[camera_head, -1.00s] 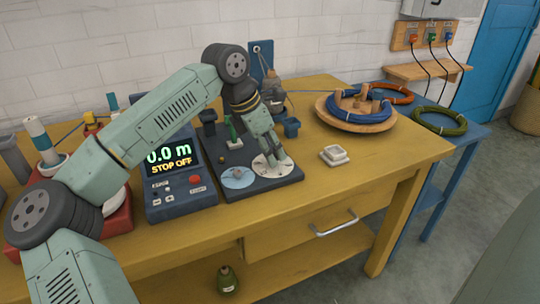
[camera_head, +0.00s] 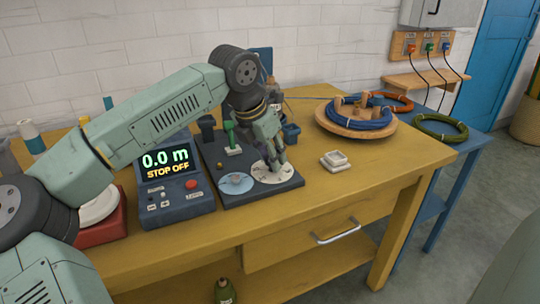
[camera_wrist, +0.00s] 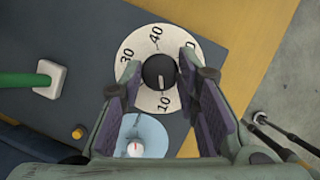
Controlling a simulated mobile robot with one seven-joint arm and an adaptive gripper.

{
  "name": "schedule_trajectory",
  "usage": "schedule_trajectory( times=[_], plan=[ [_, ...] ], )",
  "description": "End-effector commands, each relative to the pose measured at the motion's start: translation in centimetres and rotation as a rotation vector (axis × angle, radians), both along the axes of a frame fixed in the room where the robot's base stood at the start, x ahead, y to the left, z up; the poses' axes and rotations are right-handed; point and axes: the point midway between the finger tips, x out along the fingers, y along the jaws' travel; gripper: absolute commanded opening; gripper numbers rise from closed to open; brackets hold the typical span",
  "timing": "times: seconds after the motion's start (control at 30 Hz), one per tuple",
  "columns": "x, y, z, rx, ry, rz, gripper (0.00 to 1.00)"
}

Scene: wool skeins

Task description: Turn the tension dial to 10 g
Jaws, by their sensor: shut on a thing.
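The tension dial has a round cream scale (camera_wrist: 152,40) with 30, 40, 0 and 10 visible, and a black knob (camera_wrist: 159,71) in its middle. The knob's pale pointer mark faces down in the wrist view, toward the 10; exact alignment is hard to tell. My gripper (camera_wrist: 160,76) is shut on the knob, with a finger on each side. In the head view my gripper (camera_head: 272,165) comes down onto the cream dial (camera_head: 264,176) from above, and its fingers hide the knob.
A pale blue disc (camera_head: 236,184) sits left of the dial on the same dark board. A display box (camera_head: 172,186) reads 0.0 m, STOP OFF. A green-handled part (camera_head: 230,138) stands behind.

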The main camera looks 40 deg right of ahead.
Motion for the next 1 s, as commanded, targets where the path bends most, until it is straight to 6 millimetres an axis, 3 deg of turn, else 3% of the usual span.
schedule_trajectory(
  times=[0.17, 0.2, 0.47, 0.77, 1.0],
  plan=[
    [0.0, 0.1, 0.0, 0.003, 0.001, 0.0, 0.01],
    [0.0, 0.1, 0.0, 0.003, 0.001, 0.0, 0.32],
    [0.0, 0.0, 0.0, 0.001, 0.001, -0.001, 0.49],
    [0.0, 0.0, 0.1, 0.0, 0.0, -0.001, 0.49],
    [-0.1, 1.2, 2.9, 0.0, -0.003, 0.0, 0.49]
  ],
)
